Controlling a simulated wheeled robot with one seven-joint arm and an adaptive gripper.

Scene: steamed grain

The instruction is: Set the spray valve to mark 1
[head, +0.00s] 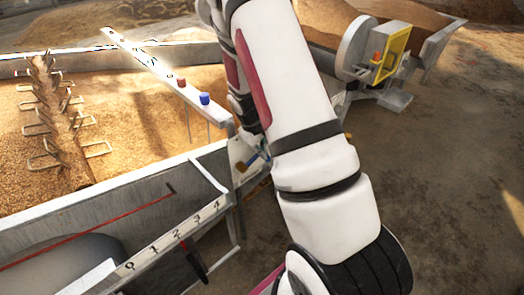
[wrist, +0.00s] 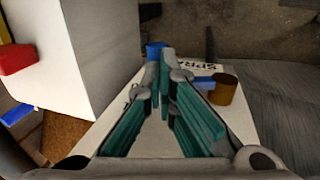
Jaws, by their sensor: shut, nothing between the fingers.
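The spray valve's white plate (wrist: 112,128) lies under my gripper in the wrist view, with part of a "SPRA" label showing. A brass-brown cylinder (wrist: 223,90) stands on it at the right, with a blue bar (wrist: 203,82) beside it. Another blue piece (wrist: 156,49) shows just beyond my fingertips. My gripper (wrist: 160,72) has teal-padded fingers, shut and empty; I cannot tell whether they touch the blue piece. The plate's marks are mostly hidden by the fingers. In the head view a small panel with blue parts (head: 256,163) is partly behind my arm, and my gripper cannot be made out.
A white rail (head: 140,50) carries a red knob (head: 181,83) and a blue knob (head: 204,98). A numbered scale (head: 170,245) with a dark handle (head: 193,262) runs along the front. A grain trough with a toothed shaft (head: 60,110) is left. Open floor (head: 450,180) lies right.

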